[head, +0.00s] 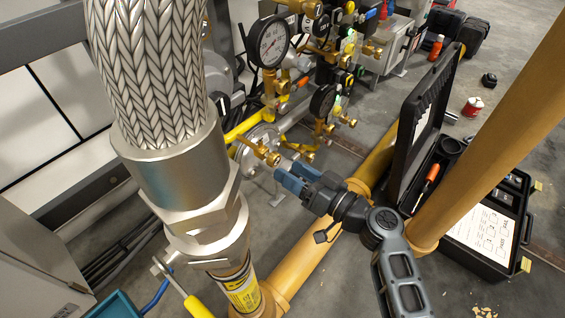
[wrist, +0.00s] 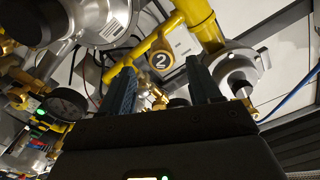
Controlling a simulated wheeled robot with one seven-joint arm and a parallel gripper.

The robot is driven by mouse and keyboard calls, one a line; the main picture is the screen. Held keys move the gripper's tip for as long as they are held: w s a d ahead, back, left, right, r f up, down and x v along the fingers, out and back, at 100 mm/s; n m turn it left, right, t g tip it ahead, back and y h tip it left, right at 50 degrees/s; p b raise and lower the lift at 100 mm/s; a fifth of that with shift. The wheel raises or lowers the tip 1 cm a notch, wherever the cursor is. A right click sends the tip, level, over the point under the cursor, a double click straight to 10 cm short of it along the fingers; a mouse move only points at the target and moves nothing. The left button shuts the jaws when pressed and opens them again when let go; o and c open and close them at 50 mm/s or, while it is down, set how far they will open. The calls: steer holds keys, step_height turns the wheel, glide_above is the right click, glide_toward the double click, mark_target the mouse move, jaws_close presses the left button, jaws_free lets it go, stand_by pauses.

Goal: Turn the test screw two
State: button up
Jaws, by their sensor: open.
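A round tag marked "2" (wrist: 160,60) shows in the wrist view on the yellow pipework, between and beyond my fingertips. My gripper (head: 284,176) is open and empty, with its blue fingers pointing left toward the valve assembly in the head view. It also shows in the wrist view (wrist: 160,68), with its two dark fingers apart. A brass fitting (head: 262,152) sticks out from a round grey body just beyond the fingertips. I cannot tell for sure whether this is test screw two. Small brass parts (wrist: 150,94) show between the fingers in the wrist view.
A large braided hose (head: 150,70) with a steel coupling stands at the left front. Thick yellow pipe (head: 310,250) runs below my gripper; another (head: 490,120) slants up at right. Pressure gauges (head: 270,44) stand behind. An open black case (head: 478,262) lies at right.

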steer(key=shift+v, duration=1.65)
steer(key=s+d+f+m+h, duration=0.2)
steer(key=s+d+f+h, duration=0.25)
steer(key=s, duration=0.35)
steer(key=s+d+f+m+h, duration=0.25)
steer(key=s+d+f, duration=0.3)
steer(key=s, duration=0.35)
steer(key=s+d+r+m+t+h, duration=0.1)
steer(key=s+d+r+h, duration=0.2)
steer(key=s, duration=0.4)
steer(key=s+d+r+t+h, duration=0.1)
steer(key=s+d+r+h, duration=0.2)
steer(key=s, duration=0.5)
steer(key=s+d+r+t+h, duration=0.1)
steer(key=s+r, duration=0.3)
steer(key=r, duration=0.4)
steer(key=s+r+t, duration=0.1)
steer(key=s+r, duration=0.3)
steer(key=r, duration=0.4)
step_height(320, 180, up, 33)
steer(key=p, duration=3.4)
steer(key=shift+d, duration=0.25)
